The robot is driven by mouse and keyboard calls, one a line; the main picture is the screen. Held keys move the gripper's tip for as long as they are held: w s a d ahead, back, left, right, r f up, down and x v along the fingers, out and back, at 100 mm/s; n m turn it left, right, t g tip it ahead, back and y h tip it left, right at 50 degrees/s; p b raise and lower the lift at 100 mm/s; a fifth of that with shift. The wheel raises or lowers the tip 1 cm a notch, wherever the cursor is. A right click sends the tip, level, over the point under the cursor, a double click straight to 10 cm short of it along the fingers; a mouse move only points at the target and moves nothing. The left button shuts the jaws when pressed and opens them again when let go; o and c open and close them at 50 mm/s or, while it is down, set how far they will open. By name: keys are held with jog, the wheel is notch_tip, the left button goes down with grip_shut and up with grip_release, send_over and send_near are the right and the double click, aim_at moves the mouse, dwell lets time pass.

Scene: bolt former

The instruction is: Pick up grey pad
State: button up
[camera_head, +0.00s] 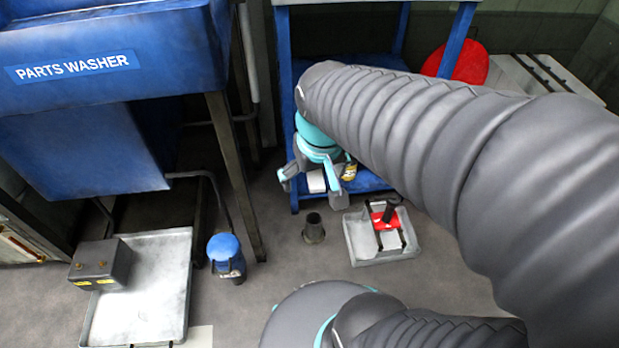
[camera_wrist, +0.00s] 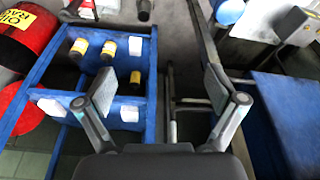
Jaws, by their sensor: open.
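I cannot clearly make out a grey pad in either view. My gripper (camera_head: 311,188) hangs in front of the blue shelf unit (camera_head: 285,70), with its two fingers apart. In the wrist view my gripper (camera_wrist: 160,91) is open, with nothing between the fingers and the floor and shelf edge visible beyond. A white block (camera_head: 316,181) shows between the fingers in the head view, on the lower shelf behind them. My arm hides much of the shelf in the head view.
The wrist view shows several bottles (camera_wrist: 107,50) and white blocks on the shelf, and a red oily-rags bin (camera_wrist: 28,32).

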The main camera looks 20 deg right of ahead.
jog(key=w+d+f+g, duration=0.1)
jog(key=w+d+f, duration=0.15)
jog(key=f, duration=0.25)
jog(key=w+d+f+m+g, duration=0.1)
jog(key=w+d+f, duration=0.1)
jog(key=w+f, duration=0.25)
jog(key=w+d+f+g, duration=0.1)
jog(key=w+d+f, duration=0.15)
jog(key=f, duration=0.25)
jog(key=m+t, duration=0.1)
jog(key=t, duration=0.3)
send_near(316, 179)
jog(key=shift+h, duration=0.4)
jog(key=f+b, duration=0.1)
jog(key=f, duration=0.1)
jog(key=w+a+f+b, duration=0.1)
jog(key=f, duration=0.1)
jog(key=shift+b, duration=0.3)
jog(key=shift+w+d+x, duration=0.15)
jog(key=shift+x, duration=1.25)
jog(key=shift+w+d+x, duration=0.1)
jog(key=shift+d+x, duration=0.1)
jog(key=shift+x, duration=1.2)
jog(key=shift+r, duration=0.15)
jog(key=c, duration=1)
jog(key=shift+r, duration=0.1)
